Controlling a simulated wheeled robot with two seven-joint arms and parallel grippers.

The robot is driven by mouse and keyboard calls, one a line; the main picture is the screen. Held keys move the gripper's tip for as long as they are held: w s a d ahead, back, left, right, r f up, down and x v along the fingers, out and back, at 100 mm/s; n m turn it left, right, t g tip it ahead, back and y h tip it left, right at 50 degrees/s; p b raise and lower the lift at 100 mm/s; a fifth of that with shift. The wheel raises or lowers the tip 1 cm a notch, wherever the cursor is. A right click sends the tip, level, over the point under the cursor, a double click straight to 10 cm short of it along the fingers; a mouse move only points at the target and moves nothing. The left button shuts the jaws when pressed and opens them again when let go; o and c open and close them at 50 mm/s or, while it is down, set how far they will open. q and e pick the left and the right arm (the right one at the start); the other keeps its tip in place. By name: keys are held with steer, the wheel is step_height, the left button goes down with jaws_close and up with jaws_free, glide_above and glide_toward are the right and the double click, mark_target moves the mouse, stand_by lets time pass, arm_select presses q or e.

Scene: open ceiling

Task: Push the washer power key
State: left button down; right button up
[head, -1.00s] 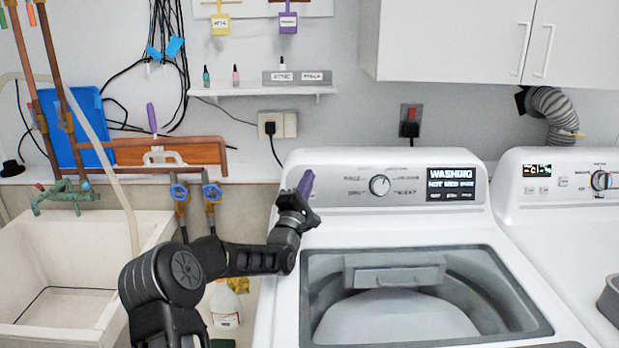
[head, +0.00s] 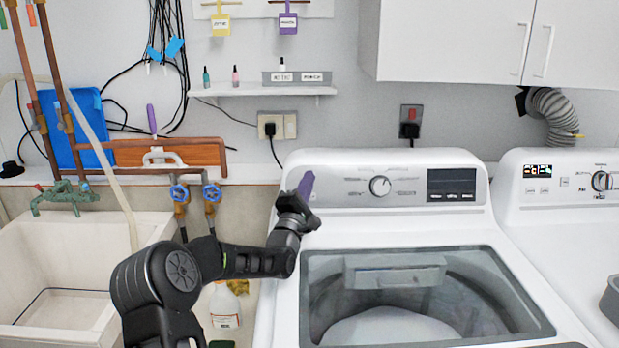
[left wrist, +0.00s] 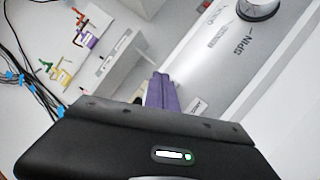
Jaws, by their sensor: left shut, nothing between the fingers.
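The washer (head: 330,215) stands in the middle right of the head view, with a control panel along its back. The panel has a round knob (head: 380,186) and a display (head: 451,185), which is dark. My left gripper (head: 306,184) has purple fingers and is at the left end of the panel. It is shut and empty. In the left wrist view the purple fingertips (left wrist: 161,92) are close to the panel's lower left end, beside a small printed label (left wrist: 196,107). The fingers hide the power key, and I cannot tell whether they touch it. My right gripper is not in view.
A second machine (head: 560,215) stands at the right. A shelf (head: 262,90) and a wall cabinet (head: 450,40) are above. The washer's lid (head: 400,290) is glazed.

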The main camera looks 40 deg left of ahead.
arm_select(q)
steer(key=s+d, duration=0.1)
steer(key=s+d+r, duration=0.1)
steer(key=s+d, duration=0.1)
steer(key=s, duration=0.1)
steer(key=shift+d+r, duration=0.2)
steer(key=shift+r, duration=0.2)
stand_by(0.4)
